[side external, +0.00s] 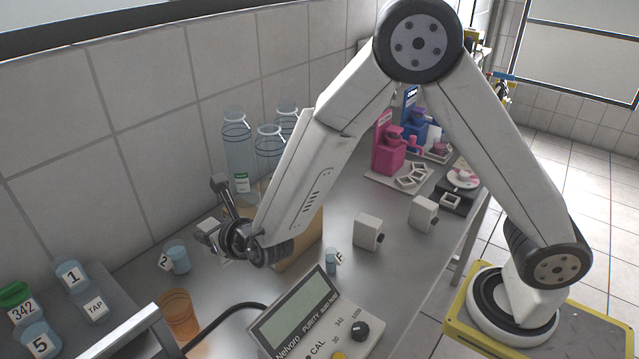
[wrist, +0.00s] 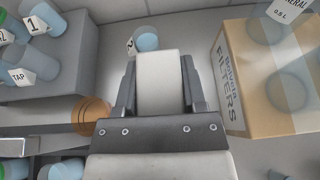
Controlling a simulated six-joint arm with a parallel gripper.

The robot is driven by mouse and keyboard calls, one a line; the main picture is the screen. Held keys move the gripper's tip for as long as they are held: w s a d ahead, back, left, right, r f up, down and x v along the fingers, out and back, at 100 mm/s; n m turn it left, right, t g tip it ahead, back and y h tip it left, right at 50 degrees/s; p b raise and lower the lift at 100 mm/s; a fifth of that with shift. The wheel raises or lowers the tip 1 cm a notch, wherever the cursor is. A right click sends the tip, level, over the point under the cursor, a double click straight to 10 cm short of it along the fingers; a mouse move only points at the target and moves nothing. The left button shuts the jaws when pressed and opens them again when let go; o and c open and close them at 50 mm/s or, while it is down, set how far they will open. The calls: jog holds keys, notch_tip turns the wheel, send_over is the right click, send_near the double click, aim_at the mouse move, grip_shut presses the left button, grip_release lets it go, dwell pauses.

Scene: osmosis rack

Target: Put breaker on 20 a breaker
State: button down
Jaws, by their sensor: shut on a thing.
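My gripper (wrist: 160,85) is shut on a white block (wrist: 160,75), which sits between its two dark fingers in the wrist view. In the side view my gripper (side external: 222,212) is at the left of the bench, above its surface, with part of the white block (side external: 207,228) showing beside it. Two similar white blocks with dark knobs, one nearer (side external: 368,231) and one farther (side external: 423,213), stand on the bench right of my gripper. I cannot read any "20 A" mark or tell a breaker for certain.
A cup marked 2 (side external: 177,257) and an orange cup (side external: 179,312) stand near my gripper. A cardboard filter box (wrist: 247,75) is close on the right in the wrist view. A Nelvoro meter (side external: 318,325) is in front; labelled containers stand on a left shelf.

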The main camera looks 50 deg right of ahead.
notch_tip(320, 180, up, 32)
jog(key=s+d+m+g+h, duration=0.3)
jog(key=d+m+h, duration=0.2)
jog(key=d, duration=0.9)
jog(key=s+d+m+g+h, duration=0.25)
jog(key=d+m+h, duration=0.35)
jog(key=d, duration=0.8)
jog(key=s+d+m+g+h, duration=0.1)
jog(key=s+d+m+g, duration=1.15)
jog(key=s+d, duration=0.7)
notch_tip(320, 180, down, 26)
jog(key=a+n, duration=0.1)
jog(key=a, duration=0.1)
jog(key=shift+s+g, duration=0.3)
jog(key=shift+s, duration=0.05)
jog(key=shift+f+n, duration=0.15)
jog(key=shift+n, duration=0.1)
jog(key=shift+f, duration=2.1)
